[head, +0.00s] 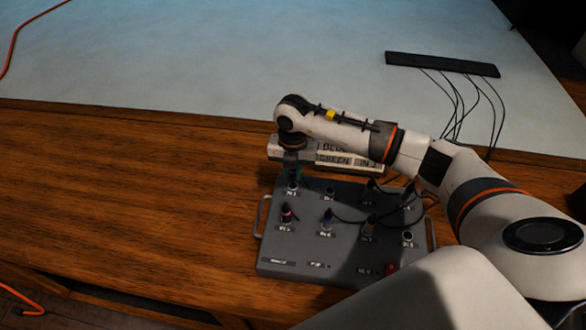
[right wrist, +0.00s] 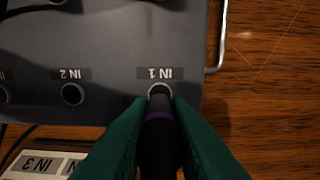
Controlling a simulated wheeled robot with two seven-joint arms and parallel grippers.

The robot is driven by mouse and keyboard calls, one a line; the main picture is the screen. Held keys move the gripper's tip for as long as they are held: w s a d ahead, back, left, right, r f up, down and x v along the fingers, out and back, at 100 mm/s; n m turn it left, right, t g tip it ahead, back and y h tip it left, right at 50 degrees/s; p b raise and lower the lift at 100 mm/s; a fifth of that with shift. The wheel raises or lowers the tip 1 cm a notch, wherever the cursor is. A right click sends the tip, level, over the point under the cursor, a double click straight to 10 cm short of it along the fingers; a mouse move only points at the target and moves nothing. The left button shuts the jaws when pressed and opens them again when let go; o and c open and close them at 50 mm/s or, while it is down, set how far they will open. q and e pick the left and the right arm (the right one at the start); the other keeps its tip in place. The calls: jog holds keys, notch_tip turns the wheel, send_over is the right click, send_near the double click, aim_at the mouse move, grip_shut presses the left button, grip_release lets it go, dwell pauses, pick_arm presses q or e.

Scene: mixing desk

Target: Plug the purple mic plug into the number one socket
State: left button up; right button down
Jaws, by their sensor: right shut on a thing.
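My right gripper (head: 293,172) is at the far left corner of the grey mixing box (head: 310,262). In the right wrist view its green fingers (right wrist: 160,112) are shut on the black mic plug with a purple ring (right wrist: 160,114). The plug's front end is at the socket labelled IN 1 (right wrist: 160,88), lined up with it. I cannot tell how deep it sits in the socket. The IN 2 socket (right wrist: 73,93) beside it is empty. In the head view the purple plug is mostly hidden by the gripper. My left gripper is not in view.
Plugs with pink (head: 287,213) and blue (head: 327,219) marks stand in the box's near row. A label board (head: 350,161) with BLUE and GREEN IN 3 lies behind the box. Cables run from a black bar (head: 442,64). The wooden desk (head: 130,190) is clear to the left.

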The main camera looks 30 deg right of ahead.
jog(key=shift+f+b, duration=0.65)
jog(key=shift+f, duration=0.15)
jog(key=shift+f+b, duration=0.35)
jog(key=shift+f, duration=0.05)
dwell(1.8)
jog(key=c, duration=1.3)
grip_release()
jog(key=shift+o, duration=0.2)
notch_tip(320, 180, up, 12)
jog(key=shift+r+b, duration=0.1)
jog(key=shift+b, duration=0.8)
